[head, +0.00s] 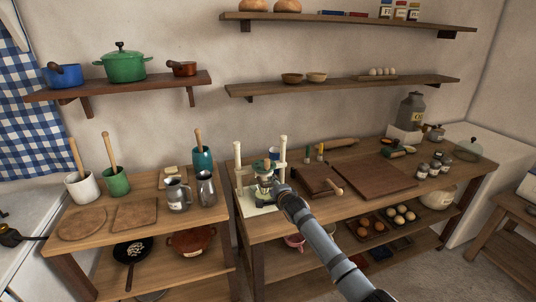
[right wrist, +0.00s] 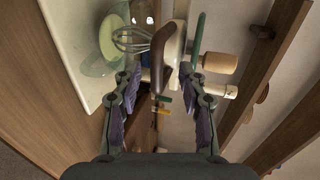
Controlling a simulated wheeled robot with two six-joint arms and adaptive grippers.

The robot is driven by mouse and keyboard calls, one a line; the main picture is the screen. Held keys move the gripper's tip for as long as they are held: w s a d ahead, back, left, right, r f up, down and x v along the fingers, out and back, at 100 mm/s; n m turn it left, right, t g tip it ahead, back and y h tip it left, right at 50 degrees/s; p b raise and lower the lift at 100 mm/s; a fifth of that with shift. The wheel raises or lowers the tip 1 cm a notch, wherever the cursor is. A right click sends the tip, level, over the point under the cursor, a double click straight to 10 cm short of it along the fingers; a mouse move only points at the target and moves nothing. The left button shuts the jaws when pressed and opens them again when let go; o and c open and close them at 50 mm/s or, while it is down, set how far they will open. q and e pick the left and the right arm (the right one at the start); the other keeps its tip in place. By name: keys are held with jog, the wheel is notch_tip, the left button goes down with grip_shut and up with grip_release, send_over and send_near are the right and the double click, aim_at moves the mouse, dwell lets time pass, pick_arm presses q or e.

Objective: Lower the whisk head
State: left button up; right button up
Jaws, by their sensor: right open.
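The whisk stand has a cream base (head: 246,209) and two upright cream posts (head: 238,165) on the left end of the long wooden table. In the right wrist view its wire whisk (right wrist: 131,40) shows beside a pale greenish bowl (right wrist: 108,42). A curved brown handle (right wrist: 158,55) reaches down between my right fingertips, with visible gaps on both sides. My right gripper (head: 274,187) is at the front of the stand and hides part of it. In the right wrist view the right gripper (right wrist: 158,80) is open, its fingers on either side of the handle. My left gripper is not seen.
Metal jugs (head: 178,195) and a teal crock (head: 203,160) stand on the separate left table. Wall shelves (head: 340,87) run above.

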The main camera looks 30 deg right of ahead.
jog(key=p+v, duration=0.3)
jog(key=v, duration=0.1)
jog(key=shift+s+a+r, duration=0.1)
jog(key=shift+s+a, duration=0.05)
jog(key=shift+s, duration=0.15)
